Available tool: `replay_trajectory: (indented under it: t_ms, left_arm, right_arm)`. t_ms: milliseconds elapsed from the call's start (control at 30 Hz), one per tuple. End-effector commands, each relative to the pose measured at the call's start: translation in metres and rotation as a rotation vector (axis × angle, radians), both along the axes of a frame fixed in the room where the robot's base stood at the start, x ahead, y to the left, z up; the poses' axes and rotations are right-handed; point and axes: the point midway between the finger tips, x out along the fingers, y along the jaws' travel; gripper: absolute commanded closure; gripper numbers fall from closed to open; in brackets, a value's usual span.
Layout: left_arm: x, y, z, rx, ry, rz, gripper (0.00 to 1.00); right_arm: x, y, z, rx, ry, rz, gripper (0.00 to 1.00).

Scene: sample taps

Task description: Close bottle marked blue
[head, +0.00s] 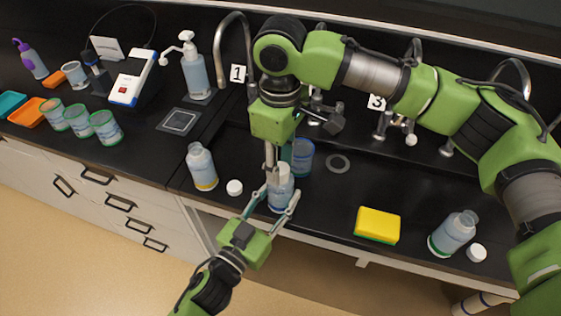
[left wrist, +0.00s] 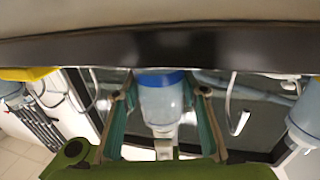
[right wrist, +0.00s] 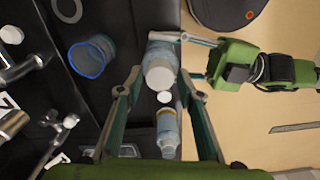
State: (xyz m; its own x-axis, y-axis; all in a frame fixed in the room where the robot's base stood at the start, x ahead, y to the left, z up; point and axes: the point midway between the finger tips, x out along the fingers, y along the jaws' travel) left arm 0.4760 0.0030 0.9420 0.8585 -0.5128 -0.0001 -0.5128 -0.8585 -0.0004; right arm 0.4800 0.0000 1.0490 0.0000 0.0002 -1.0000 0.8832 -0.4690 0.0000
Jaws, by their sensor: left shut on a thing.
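The blue-marked bottle (head: 281,200) stands upright near the front edge of the black counter. Its blue band shows in the left wrist view (left wrist: 161,98). My left gripper (head: 284,192) comes from the front and is shut on the bottle, one finger on each side. A white cap (right wrist: 160,76) sits on the bottle's mouth; whether it is tight cannot be told. My right gripper (head: 272,168) points down over the bottle. In the right wrist view its fingers are apart, with the cap seen between them; contact is not visible.
A blue-rimmed cup (head: 302,157) stands just behind the bottle. A yellow-marked bottle (head: 202,167) and loose white cap (head: 235,187) are to the left. A yellow sponge (head: 377,225), a green-marked bottle (head: 453,233) and its loose cap (head: 477,253) are to the right.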

Motion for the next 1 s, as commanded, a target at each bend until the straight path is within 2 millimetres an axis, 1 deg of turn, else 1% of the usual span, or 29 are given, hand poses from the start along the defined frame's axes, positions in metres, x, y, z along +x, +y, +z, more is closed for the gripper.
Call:
replay_trajectory:
  t_ms: [333,467,567,800,900,1000]
  left_arm:
    - [0.0,0.0,0.0,-0.001,0.001,0.0,1.0]
    - [0.0,0.0,0.0,-0.001,0.001,0.0,1.0]
    - [0.0,0.0,0.0,-0.001,0.001,0.0,1.0]
    - [0.0,0.0,0.0,-0.001,0.001,0.0,1.0]
    - [0.0,0.0,0.0,-0.001,0.001,0.0,1.0]
    - [0.0,0.0,0.0,-0.001,0.001,0.0,1.0]
  right_arm:
    - [0.0,0.0,0.0,-0.001,0.0,0.002,0.55]
    - [0.001,0.0,0.008,0.0,-0.001,0.002,0.55]
    - [0.001,0.0,0.024,0.001,-0.003,0.002,0.55]
    - [0.001,0.001,0.076,0.002,-0.003,0.002,0.55]
    - [0.001,0.001,0.094,0.001,-0.003,0.002,0.55]
    - [0.0,0.001,0.108,0.0,-0.001,0.002,0.55]
